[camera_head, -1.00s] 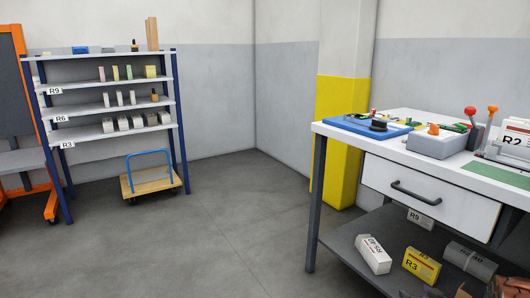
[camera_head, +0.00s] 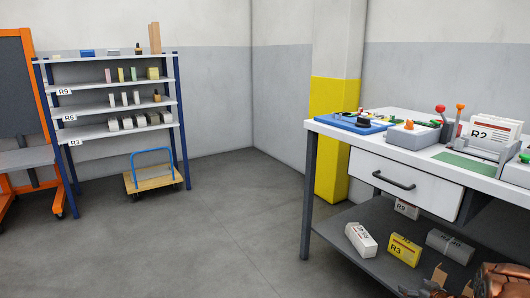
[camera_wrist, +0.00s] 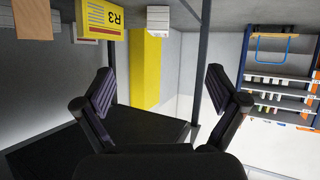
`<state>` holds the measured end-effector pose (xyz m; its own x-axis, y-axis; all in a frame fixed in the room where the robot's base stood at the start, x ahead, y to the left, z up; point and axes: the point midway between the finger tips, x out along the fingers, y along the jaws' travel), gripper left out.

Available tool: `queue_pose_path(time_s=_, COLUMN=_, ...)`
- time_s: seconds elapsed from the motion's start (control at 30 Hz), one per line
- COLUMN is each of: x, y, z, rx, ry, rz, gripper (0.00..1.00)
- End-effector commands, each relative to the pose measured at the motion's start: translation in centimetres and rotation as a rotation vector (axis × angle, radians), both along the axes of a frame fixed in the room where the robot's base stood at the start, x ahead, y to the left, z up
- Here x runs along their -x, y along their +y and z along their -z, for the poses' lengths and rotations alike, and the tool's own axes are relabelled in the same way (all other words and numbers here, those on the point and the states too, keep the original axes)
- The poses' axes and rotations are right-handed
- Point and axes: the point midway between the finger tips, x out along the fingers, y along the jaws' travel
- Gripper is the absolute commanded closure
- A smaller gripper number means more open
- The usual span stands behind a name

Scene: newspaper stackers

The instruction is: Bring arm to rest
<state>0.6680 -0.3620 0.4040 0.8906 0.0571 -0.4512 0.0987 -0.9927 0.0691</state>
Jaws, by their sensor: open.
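My gripper (camera_wrist: 158,92) is open in the wrist view, its two black fingers spread wide with nothing between them. The wrist picture is upside down. A yellow R3 box (camera_wrist: 102,18) shows beyond the left finger, apart from it, with a white box (camera_wrist: 158,19) beside it. In the head view, part of my arm shows at the bottom right corner, in front of the bench's lower shelf (camera_head: 345,262). The yellow R3 box (camera_head: 404,250) and a white box (camera_head: 361,240) rest on that shelf.
The white-topped workbench (camera_head: 330,127) stands at right, with a drawer, a blue tray (camera_head: 350,122) and an R2 holder (camera_head: 490,140). A yellow-based pillar (camera_head: 331,110) stands behind. A shelf rack (camera_head: 110,92) and trolley (camera_head: 153,182) stand at left. The middle floor is clear.

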Motion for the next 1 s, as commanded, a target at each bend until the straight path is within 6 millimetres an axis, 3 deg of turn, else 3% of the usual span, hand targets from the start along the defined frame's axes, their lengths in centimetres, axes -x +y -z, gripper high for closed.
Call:
queue_pose_path(time_s=0.27, x=-0.1, y=-1.0, z=-5.6, rx=0.089, ry=0.079, rz=0.070, gripper=0.05)
queue_pose_path(time_s=0.53, x=0.9, y=-1.4, z=-14.9, rx=0.205, ry=0.203, rz=0.191, gripper=0.05)
queue_pose_path(time_s=0.77, x=3.4, y=-0.3, z=-22.9, rx=0.265, ry=0.316, rz=0.297, gripper=0.05)
queue_pose_path(time_s=1.0, x=7.2, y=2.5, z=-30.8, rx=0.287, ry=0.429, rz=0.389, gripper=0.05)
